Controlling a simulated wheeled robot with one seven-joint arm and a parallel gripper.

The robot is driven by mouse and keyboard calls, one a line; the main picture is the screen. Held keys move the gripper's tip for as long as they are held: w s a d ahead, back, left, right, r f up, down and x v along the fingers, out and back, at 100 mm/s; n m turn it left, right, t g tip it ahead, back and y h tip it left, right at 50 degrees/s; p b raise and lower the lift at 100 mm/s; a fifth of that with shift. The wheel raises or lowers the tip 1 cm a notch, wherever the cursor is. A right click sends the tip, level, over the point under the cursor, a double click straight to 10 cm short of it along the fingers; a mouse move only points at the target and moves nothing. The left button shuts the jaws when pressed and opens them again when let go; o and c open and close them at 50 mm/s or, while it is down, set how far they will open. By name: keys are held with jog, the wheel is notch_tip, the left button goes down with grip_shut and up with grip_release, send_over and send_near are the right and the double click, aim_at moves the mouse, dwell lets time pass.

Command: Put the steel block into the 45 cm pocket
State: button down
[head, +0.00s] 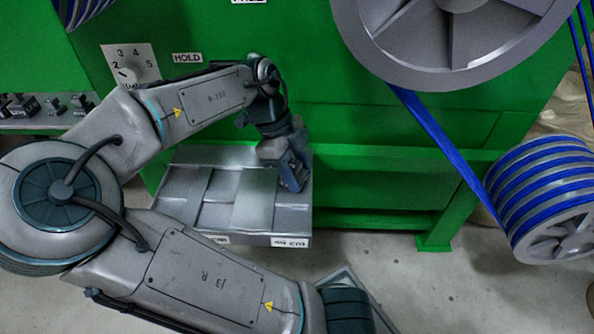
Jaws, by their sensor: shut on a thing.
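A grey metal tray (222,160) with pockets sits in front of the green machine, left of centre. A label that seems to read 45 cm (290,242) is on its front edge at the right. Another label (217,239) to its left is partly covered by my arm. My gripper (294,178) points down at the right side of the tray, over the pocket behind the right label. It is shut on the steel block, which I cannot clearly tell apart from the grey tray. Lighter grey slabs (253,200) show in the tray; I cannot tell whether they are blocks or tray parts.
The green machine (380,130) stands behind the tray, with a dial (128,70) and a HOLD label (187,58). A large grey wheel (450,40) is at upper right. Blue cable (440,140) runs down to a spool (545,190). Concrete floor (460,290) is clear at lower right.

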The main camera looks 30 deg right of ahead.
jog(key=shift+f, duration=0.1)
jog(key=c, duration=1.1)
grip_release()
jog(key=shift+o, duration=0.2)
jog(key=shift+r+p, duration=0.3)
jog(key=shift+r, duration=0.1)
jog(key=p+v, duration=0.4)
jog(key=v, duration=0.7)
jog(key=shift+r, duration=0.25)
jog(key=shift+w+a, duration=0.1)
